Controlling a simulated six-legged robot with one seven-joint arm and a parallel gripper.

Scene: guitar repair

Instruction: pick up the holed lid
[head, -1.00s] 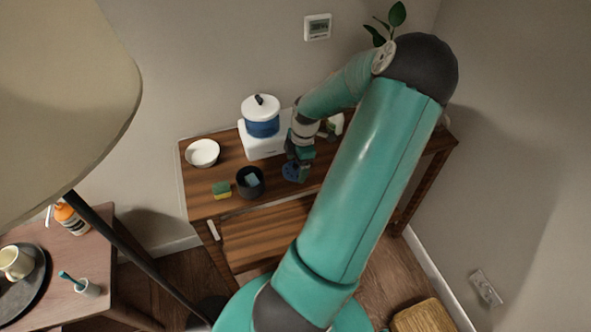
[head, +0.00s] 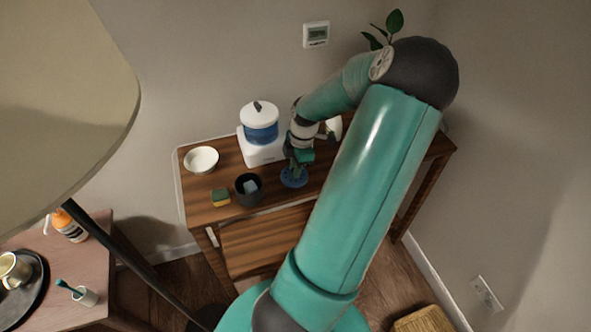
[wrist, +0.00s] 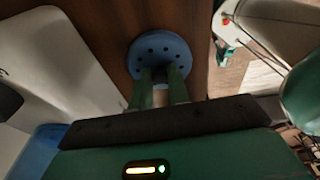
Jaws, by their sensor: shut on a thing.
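The holed lid (head: 293,178) is a blue round disc near the front edge of the wooden table. In the wrist view the lid (wrist: 158,44) shows a ring of small dark holes. My gripper (wrist: 160,78) points at the lid, with its two green fingers close together around a dark part at the lid's middle. In the head view my gripper (head: 298,170) is right above the lid. Whether the lid still touches the table top cannot be told. The part between the fingertips is mostly hidden.
A dark cup (head: 248,197) and a sponge (head: 220,197) stand left of the lid. A white bowl (head: 201,160) is farther left. A white appliance with a blue pot (head: 261,128) stands behind. The wooden table (head: 226,174) has bare room between them.

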